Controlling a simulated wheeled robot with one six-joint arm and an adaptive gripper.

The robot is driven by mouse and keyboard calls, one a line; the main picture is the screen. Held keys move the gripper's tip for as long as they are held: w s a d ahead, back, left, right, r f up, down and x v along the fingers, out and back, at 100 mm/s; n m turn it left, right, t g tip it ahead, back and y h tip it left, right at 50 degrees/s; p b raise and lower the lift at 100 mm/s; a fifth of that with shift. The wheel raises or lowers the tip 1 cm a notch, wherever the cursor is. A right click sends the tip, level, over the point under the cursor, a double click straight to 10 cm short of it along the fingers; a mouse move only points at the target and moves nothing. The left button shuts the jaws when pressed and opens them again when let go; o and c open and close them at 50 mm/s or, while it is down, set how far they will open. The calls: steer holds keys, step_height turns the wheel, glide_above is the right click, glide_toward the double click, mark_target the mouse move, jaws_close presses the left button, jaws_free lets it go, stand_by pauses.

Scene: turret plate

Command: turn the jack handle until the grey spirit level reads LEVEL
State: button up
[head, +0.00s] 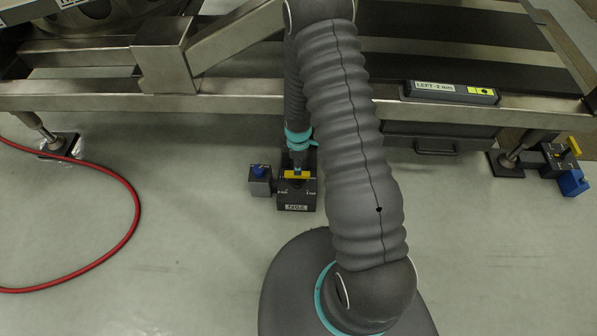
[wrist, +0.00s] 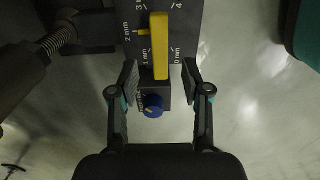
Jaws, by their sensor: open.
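The grey spirit level (head: 450,92) lies on the frame at the right in the head view. Its display appears to read LEFT-2 mm/m, with a yellow patch beside it. The yellow jack handle (head: 297,175) sits on a dark jack block (head: 296,194) on the floor, below my arm. In the wrist view the yellow handle (wrist: 160,48) stands upright in the picture over a millimetre scale, with its short pointer near 2 mm. My gripper (wrist: 162,72) is open, one finger on each side of the handle's lower end, with gaps visible.
A blue knob (wrist: 153,104) on a small box sits beside the jack, between my fingers in the wrist view. Another jack with a yellow handle (head: 574,145) stands at the far right. A red hose (head: 133,200) lies on the left floor. A metal frame (head: 220,103) overhangs the jack.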

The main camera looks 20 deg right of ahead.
mark_target(297, 179)
steer(key=shift+f, duration=2.85)
jaws_close()
